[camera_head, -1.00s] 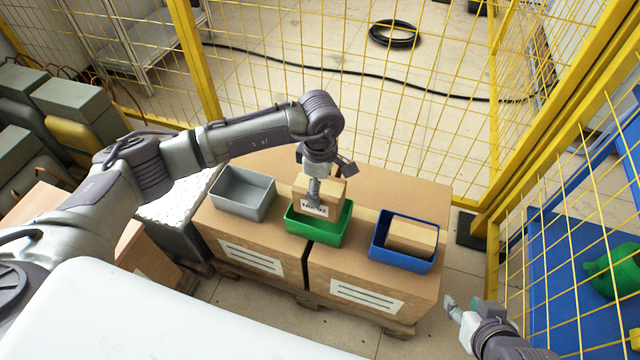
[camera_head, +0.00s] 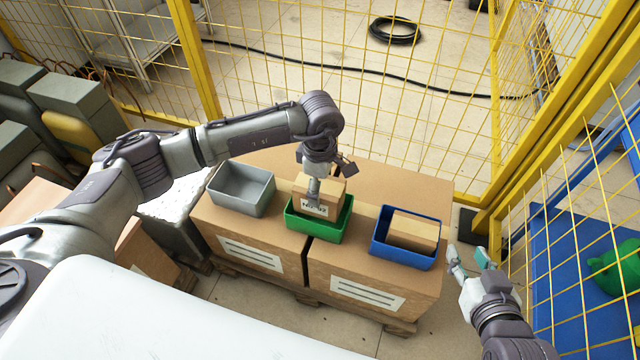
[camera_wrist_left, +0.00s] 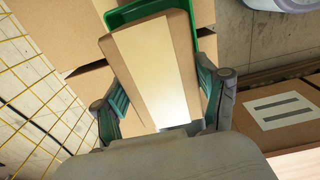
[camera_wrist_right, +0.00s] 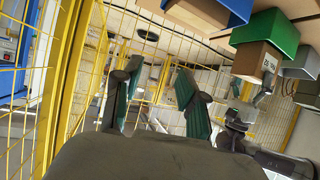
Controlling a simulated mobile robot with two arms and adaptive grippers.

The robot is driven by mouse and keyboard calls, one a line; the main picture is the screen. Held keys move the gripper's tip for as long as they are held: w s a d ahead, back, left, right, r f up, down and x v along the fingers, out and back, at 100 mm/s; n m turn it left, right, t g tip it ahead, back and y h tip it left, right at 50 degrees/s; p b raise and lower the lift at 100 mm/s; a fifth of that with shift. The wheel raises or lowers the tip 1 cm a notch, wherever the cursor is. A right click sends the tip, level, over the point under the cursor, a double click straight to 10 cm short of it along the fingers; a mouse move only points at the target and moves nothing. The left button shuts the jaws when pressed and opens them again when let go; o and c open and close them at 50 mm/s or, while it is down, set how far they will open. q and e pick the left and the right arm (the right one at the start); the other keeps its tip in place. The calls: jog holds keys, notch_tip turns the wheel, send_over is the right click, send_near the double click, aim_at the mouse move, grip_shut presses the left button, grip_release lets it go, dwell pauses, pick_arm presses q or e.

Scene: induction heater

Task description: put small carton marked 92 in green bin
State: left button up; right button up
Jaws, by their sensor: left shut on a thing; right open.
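The small carton marked 92 (camera_head: 331,196) is held by my left gripper (camera_head: 316,190), directly over the green bin (camera_head: 320,232). Its lower part seems to be at or within the bin's rim; I cannot tell whether it touches the floor of the bin. In the left wrist view the carton (camera_wrist_left: 152,68) sits between both fingers, with the green bin (camera_wrist_left: 128,14) behind it. The right wrist view also shows the carton (camera_wrist_right: 256,62) by the green bin (camera_wrist_right: 268,32). My right gripper (camera_head: 468,262) is open and empty, right of the blue bin.
A grey bin (camera_head: 241,190) stands left of the green bin. A blue bin (camera_head: 404,262) stands right of it with a carton (camera_head: 412,231) inside. All three bins stand on large cardboard boxes (camera_head: 355,285). A yellow mesh fence (camera_head: 330,80) runs behind and to the right.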

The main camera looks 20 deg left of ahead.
pick_arm(q)
jog(key=shift+f+b, duration=0.35)
jog(key=shift+f, duration=0.15)
jog(key=shift+f+b, duration=0.3)
jog(key=shift+f, duration=0.05)
pick_arm(e)
notch_tip(320, 180, up, 5)
jog(key=w+a+t+y, duration=0.1)
jog(key=w+t, duration=0.1)
jog(key=t, duration=0.1)
jog(key=shift+w+a+r+t, duration=0.2)
jog(key=shift+w+a+t, duration=0.1)
jog(key=shift+t, duration=0.1)
pick_arm(q)
jog(key=o, duration=1.5)
notch_tip(320, 180, up, 12)
